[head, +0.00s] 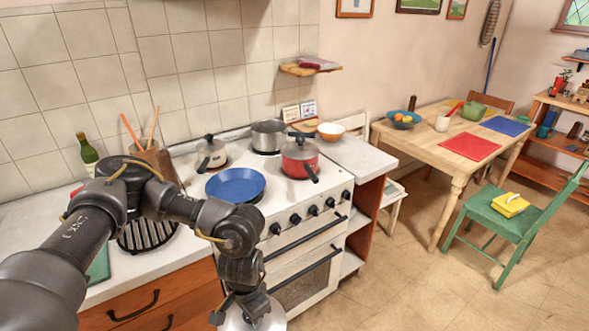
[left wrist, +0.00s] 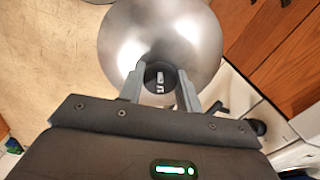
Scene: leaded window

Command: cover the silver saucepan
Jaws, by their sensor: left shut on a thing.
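The silver saucepan (head: 268,137) stands uncovered at the back of the white stove, behind the red pot. A round silver lid (head: 250,318) hangs from my left gripper (head: 246,294) at the bottom of the head view, low in front of the stove and well away from the saucepan. In the left wrist view my left gripper (left wrist: 161,80) is shut on the black knob (left wrist: 160,77) of the lid (left wrist: 160,30), over the floor beside wooden cabinet fronts. My right gripper is not in view.
The stove (head: 290,203) also holds a blue frying pan (head: 236,184), a lidded red pot (head: 299,158) and a lidded cream pot (head: 211,154). A utensil crock (head: 158,160) stands left of it. A wall shelf (head: 309,69) hangs above the right counter.

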